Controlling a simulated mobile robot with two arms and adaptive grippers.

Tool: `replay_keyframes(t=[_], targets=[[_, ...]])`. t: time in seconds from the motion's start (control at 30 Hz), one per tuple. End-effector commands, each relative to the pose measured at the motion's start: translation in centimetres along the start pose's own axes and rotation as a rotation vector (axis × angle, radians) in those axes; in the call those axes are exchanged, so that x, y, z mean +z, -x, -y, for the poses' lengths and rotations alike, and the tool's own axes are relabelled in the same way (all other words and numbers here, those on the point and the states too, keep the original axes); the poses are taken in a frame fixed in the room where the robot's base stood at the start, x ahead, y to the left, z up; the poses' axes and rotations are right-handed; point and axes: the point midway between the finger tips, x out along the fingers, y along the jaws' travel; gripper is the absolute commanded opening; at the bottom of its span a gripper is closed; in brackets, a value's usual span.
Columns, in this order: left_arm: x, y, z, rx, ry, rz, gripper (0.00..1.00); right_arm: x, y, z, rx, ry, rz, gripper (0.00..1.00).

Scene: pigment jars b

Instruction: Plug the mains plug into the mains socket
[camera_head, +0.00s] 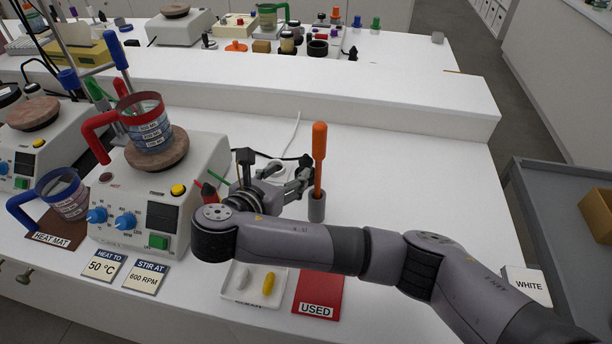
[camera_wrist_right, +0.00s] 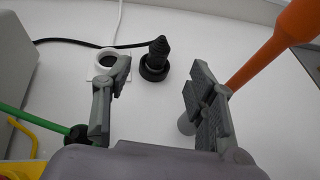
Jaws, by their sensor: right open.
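In the right wrist view, the black mains plug (camera_wrist_right: 155,62) stands on the white bench with its tapered end up. A black cord runs from the left towards it. The white mains socket (camera_wrist_right: 106,60), with a round dark opening, lies just left of the plug, and a white cable leads away from it. My right gripper (camera_wrist_right: 162,72) is open and empty, its fingers apart on the near side of the plug and socket. In the head view my right gripper (camera_head: 274,172) largely hides both. My left gripper is not in view.
An orange-handled tool (camera_head: 319,160) stands upright in a grey holder (camera_head: 316,208) close to the right finger. A hotplate (camera_head: 128,200) with a beaker stands left. A white tray (camera_head: 238,290) and red USED mat (camera_head: 318,300) lie in front. The bench right of the holder is clear.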

Motion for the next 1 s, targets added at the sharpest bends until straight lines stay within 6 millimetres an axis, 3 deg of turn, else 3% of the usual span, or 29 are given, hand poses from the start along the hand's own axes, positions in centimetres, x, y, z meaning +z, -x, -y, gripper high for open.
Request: replay_keyframes(t=[0.1, 0.47, 0.7, 1.0], targets=[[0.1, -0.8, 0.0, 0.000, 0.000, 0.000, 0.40, -0.2, -2.8, 0.2, -0.006, 0.001, 0.001, 0.52], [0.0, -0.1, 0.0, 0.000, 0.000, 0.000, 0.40, 0.0, -6.0, 0.1, -0.004, 0.002, -0.002, 0.52], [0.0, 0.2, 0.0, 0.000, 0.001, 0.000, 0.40, 0.0, -9.7, 0.2, -0.006, 0.003, -0.002, 0.52], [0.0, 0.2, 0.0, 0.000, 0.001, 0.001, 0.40, -0.1, -11.0, 0.1, -0.001, 0.001, -0.002, 0.52]])
